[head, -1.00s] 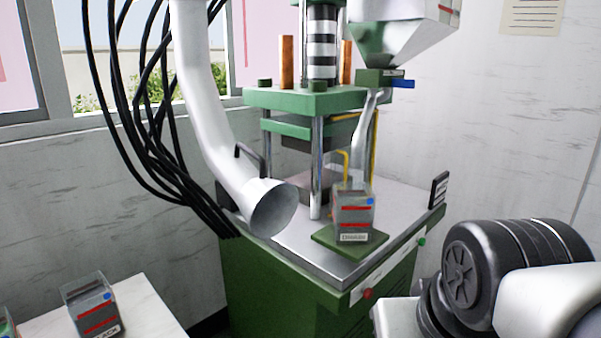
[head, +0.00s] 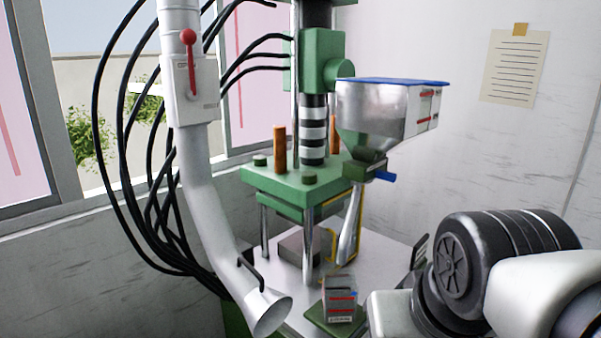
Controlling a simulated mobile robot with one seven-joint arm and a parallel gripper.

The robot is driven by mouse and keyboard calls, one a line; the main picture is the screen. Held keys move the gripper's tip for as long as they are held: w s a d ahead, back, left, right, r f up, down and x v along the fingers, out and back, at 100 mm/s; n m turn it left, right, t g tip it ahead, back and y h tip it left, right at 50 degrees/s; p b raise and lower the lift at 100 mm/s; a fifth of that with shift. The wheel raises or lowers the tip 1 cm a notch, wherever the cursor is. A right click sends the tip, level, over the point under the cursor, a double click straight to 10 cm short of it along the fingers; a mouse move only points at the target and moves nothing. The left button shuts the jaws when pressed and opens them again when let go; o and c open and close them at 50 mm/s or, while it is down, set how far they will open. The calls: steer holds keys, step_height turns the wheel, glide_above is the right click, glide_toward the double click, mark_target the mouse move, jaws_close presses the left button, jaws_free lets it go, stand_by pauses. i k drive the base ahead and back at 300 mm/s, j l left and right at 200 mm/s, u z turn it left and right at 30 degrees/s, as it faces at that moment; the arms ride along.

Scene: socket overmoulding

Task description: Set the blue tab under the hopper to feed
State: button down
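The metal hopper (head: 362,112) with a blue rim hangs at the right of the green press. The small blue tab (head: 384,176) sticks out to the right from the green block (head: 362,168) under the hopper. A silver chute (head: 348,232) runs down from that block toward the press bed. Any feed marking is too small to make out. My arm's dark and white links show at the lower right, apart from the tab. My gripper is not in view.
A white duct (head: 205,190) with a red lever (head: 189,55) and black cables stand left of the press. A notice (head: 514,66) is on the wall. Space right of the tab looks free.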

mark_target(382, 175)
steer(key=i+l+z, duration=0.2)
steer(key=i+l, duration=0.15)
steer(key=i+l+z, duration=0.2)
steer(key=i, duration=0.3)
